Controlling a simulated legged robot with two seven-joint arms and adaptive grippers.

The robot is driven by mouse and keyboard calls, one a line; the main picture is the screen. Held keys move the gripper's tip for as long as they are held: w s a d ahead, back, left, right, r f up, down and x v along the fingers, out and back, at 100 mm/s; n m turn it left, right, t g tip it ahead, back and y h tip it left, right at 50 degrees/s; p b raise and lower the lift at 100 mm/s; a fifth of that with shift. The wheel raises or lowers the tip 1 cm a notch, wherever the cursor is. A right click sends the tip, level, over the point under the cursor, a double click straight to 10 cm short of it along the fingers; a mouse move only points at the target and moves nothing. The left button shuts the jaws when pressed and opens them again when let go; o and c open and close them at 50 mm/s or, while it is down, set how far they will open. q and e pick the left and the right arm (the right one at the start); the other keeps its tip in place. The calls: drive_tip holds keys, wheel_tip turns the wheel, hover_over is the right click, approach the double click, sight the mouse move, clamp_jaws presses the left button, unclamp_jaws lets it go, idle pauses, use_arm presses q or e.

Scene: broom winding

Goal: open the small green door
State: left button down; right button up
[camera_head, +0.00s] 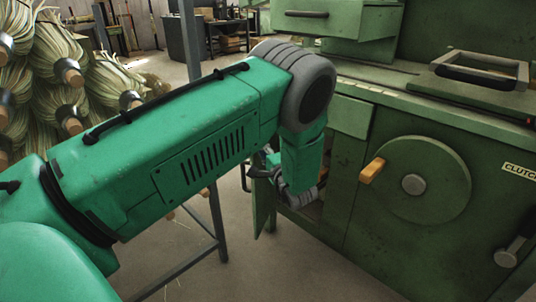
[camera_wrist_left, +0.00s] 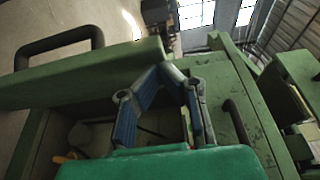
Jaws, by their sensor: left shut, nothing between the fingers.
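The small green door (camera_head: 262,206) stands swung out from the front of the green machine, at the left end of its cabinet. In the left wrist view the door panel (camera_wrist_left: 95,76) has a dark handle (camera_wrist_left: 60,46) on its outer face, and the open compartment (camera_wrist_left: 75,130) shows behind it. My left gripper (camera_wrist_left: 168,70) is shut and empty, its blue-padded fingers at the door's free end on the compartment side. I cannot tell whether they touch it. In the head view my forearm and wrist mostly hide the gripper. My right gripper is not in view.
The machine front carries a round disc (camera_head: 414,180) with an orange knob (camera_head: 372,170) and a lever (camera_head: 514,250) at lower right. A metal frame leg (camera_head: 218,215) stands left of the door. Broom bundles (camera_head: 60,75) are stacked at far left. Floor before the machine is clear.

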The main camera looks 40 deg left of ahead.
use_arm(q)
drive_tip(key=shift+a+f, duration=0.1)
drive_tip(key=shift+a, duration=0.1)
drive_tip(key=shift+s, duration=0.1)
drive_tip(key=s+a+m+t+h+p, duration=0.2)
drive_tip(key=a+m+t+h+p, duration=0.2)
drive_tip(key=a, duration=0.7)
drive_tip(key=shift+s+m+t, duration=0.3)
drive_tip(key=shift+s+t, duration=0.1)
drive_tip(key=shift+t, duration=0.5)
